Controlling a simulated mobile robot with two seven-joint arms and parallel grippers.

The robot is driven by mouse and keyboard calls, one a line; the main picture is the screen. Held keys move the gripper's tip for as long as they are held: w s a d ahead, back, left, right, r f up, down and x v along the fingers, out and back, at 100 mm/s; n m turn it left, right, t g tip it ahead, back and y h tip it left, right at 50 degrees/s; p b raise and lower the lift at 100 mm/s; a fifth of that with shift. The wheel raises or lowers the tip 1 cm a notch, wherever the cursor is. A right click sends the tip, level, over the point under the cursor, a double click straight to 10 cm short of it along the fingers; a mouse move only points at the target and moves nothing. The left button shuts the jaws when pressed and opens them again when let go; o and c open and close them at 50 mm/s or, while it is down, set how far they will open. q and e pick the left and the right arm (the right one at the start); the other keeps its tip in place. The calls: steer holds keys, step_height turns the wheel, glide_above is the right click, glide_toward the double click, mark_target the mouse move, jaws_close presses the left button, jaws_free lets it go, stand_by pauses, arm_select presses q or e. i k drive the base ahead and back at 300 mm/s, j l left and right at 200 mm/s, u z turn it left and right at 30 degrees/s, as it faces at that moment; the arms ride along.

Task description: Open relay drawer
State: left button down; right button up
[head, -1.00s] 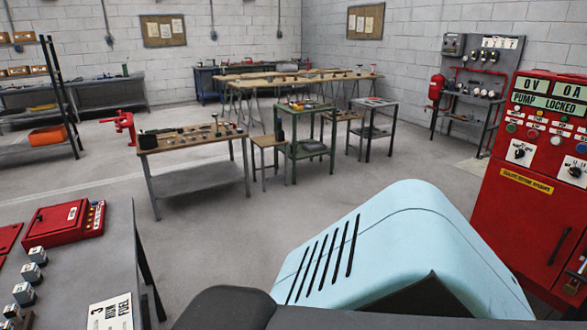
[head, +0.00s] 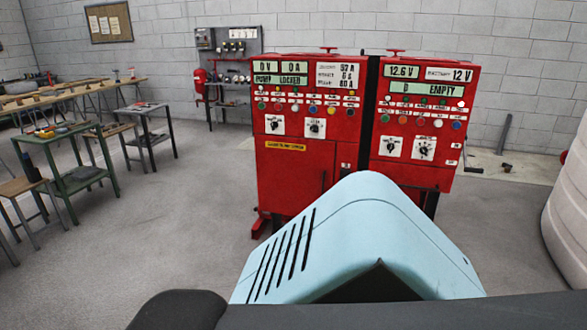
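Two red control cabinets stand side by side in the head view. The left red cabinet (head: 300,160) has displays reading "0 V", "0 A" and "PUMP LOCKED", with rows of coloured buttons, two black knobs and a yellow label. The right red cabinet (head: 425,120) has displays reading "12.6 V", "12 V" and "0 EMPTY", with two knobs. Neither gripper shows in the head view.
A green side table (head: 70,170) and a dark-legged table (head: 148,135) stand at the left. A panel rack (head: 228,75) is against the back wall. A large pale rounded tank (head: 570,200) stands at the right edge. Grey floor is clear left of the cabinets.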

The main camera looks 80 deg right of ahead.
mark_target(438, 179)
steer(key=z, duration=3.4)
